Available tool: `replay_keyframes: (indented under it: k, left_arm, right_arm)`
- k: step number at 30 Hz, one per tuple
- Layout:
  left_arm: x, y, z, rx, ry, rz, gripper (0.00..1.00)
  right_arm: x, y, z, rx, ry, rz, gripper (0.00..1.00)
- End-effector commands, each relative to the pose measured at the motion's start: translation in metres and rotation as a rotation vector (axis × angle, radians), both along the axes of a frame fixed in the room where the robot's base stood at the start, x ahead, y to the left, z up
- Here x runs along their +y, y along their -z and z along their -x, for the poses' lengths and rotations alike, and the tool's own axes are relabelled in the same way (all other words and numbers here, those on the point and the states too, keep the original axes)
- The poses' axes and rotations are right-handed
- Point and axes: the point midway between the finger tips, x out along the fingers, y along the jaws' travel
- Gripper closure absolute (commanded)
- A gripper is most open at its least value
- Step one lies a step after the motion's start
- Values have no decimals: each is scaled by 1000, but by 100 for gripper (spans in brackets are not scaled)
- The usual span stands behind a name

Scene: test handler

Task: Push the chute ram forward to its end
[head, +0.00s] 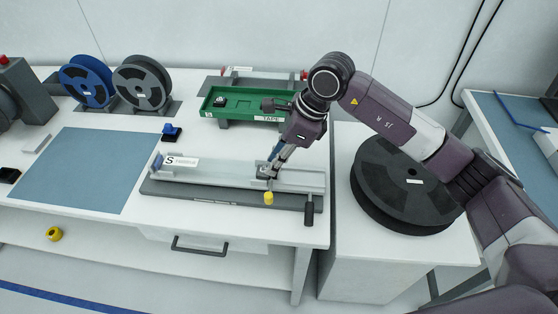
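The chute (220,178) is a long, pale, see-through channel on a dark grey base along the front of the white table. A white label marked "S" stands at its left end. My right gripper (267,170) reaches down to the chute's right part, at a small grey block that seems to be the ram. The fingertips are small and partly hidden there, so I cannot tell whether they are closed on it. A yellow knob (268,198) sits at the chute's front just below the gripper. My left gripper is not in view.
A dark upright handle (309,210) stands at the chute's right end. A green tray (245,114) is behind the gripper. A blue mat (75,170) lies left, with blue (87,82) and grey reels (142,84) behind. A large black reel (400,185) lies right, under my arm.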

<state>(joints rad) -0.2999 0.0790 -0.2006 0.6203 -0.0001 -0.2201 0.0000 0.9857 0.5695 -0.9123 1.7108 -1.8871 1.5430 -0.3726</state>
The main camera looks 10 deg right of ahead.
Motion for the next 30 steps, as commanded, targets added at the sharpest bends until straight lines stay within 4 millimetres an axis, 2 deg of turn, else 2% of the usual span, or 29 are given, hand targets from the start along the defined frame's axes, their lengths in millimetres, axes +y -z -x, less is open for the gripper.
replay_keyframes:
  k: [10, 14, 24, 30]
  left_arm:
    - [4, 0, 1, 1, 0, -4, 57]
    - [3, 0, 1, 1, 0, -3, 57]
    - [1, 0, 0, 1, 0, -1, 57]
    - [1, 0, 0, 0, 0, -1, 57]
  right_arm:
    - [-2, 1, 1, 3, 1, 4, 70]
    - [-5, -9, 1, 1, 1, 4, 70]
    - [-30, -73, 7, -1, 2, 4, 70]
    - [-41, -100, 11, 0, 0, 5, 70]
